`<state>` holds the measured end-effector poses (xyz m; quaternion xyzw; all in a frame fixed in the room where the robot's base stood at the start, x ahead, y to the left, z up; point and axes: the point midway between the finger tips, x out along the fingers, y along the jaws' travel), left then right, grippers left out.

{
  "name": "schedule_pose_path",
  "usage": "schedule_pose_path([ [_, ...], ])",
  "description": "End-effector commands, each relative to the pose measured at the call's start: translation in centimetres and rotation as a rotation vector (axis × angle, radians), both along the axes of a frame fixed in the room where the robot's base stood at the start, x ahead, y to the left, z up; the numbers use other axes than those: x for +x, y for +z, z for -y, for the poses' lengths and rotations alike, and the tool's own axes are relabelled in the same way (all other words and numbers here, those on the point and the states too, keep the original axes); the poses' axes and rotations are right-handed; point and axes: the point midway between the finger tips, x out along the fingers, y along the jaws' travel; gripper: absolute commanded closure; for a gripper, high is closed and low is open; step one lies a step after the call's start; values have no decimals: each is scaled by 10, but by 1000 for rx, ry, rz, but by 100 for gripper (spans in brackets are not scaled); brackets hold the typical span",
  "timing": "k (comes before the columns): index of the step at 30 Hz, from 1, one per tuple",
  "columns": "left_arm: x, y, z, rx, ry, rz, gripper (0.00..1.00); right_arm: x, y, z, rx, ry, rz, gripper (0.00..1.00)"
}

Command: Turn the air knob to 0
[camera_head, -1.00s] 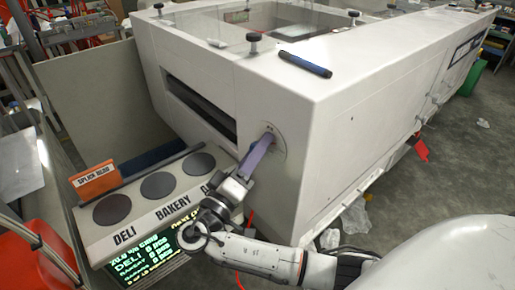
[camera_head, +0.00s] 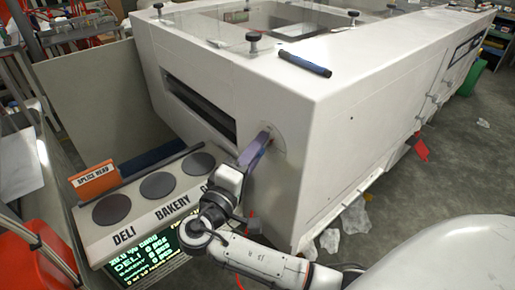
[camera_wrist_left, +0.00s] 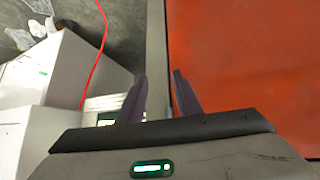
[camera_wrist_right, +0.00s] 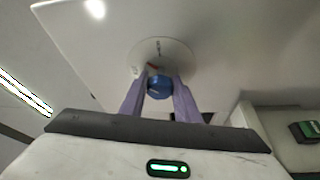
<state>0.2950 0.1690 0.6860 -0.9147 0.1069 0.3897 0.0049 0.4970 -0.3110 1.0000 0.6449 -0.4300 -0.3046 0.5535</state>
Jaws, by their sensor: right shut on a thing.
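The air knob (camera_wrist_right: 160,86) is a small blue knob on a round pale dial plate (camera_wrist_right: 165,52) in the right wrist view. An orange-red mark shows on the plate just above the knob. My right gripper (camera_wrist_right: 159,90) is shut on the knob, one purple finger on each side. In the head view my right gripper (camera_head: 262,142) reaches up to the dial plate on the near end of the white machine (camera_head: 330,115); the knob itself is hidden there. In the left wrist view my left gripper (camera_wrist_left: 158,78) is open and empty, its fingers apart. The left gripper is not in the head view.
A sloped panel (camera_head: 150,212) with dark round discs and DELI and BAKERY labels stands left of my right arm. A green-lit display (camera_head: 150,258) is below it. A dark marker (camera_head: 305,65) lies on the machine's top. A red surface (camera_wrist_left: 245,60) is beside my left gripper.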

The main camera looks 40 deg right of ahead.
Motion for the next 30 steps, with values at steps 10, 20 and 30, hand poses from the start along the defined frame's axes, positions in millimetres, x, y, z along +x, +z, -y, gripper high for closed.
schedule_pose_path([
  [10,0,1,0,0,0,-1,69,0,0,-1,-20,2,-322,93],
  [20,0,1,0,0,0,-1,69,0,-1,-1,-39,2,-559,93],
  [30,0,1,0,0,0,0,69,0,0,-1,-51,3,-670,93],
])
